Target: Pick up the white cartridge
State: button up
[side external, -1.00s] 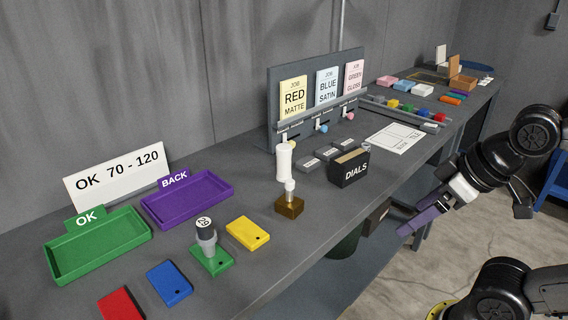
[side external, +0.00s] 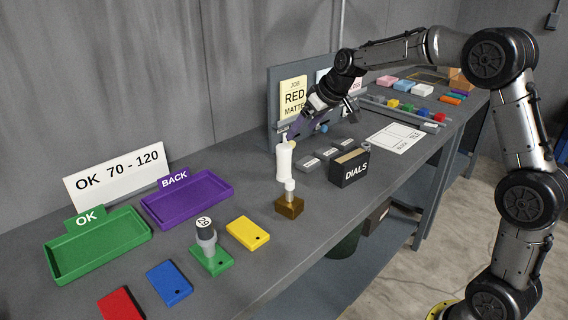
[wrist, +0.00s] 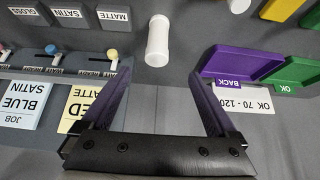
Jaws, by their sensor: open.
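The white cartridge (side external: 284,163) is a plain white cylinder standing upright on the grey bench, behind a brass block with a white nozzle-like top. It also shows in the wrist view (wrist: 158,40), beyond the fingertips and roughly centred between them. My gripper (side external: 298,128) has purple fingers and is above the bench near the job board, above and behind the cartridge. In the wrist view my gripper (wrist: 160,76) is open, with nothing between its fingers.
The brass block (side external: 289,206) is close in front of the cartridge. The black DIALS box (side external: 350,169) and small grey labelled blocks are to its right. The job board (side external: 274,95) with knobbed slides is behind. Purple (side external: 215,196) and green (side external: 70,262) trays are left.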

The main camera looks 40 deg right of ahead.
aim_at(284, 154)
jog(key=x, duration=0.8)
jog(key=shift+s+d+f, duration=0.2)
jog(key=shift+s+d, duration=0.05)
jog(key=shift+w+x, duration=0.25)
jog(key=shift+x, duration=2.9)
jog(key=shift+r, duration=0.25)
grip_shut()
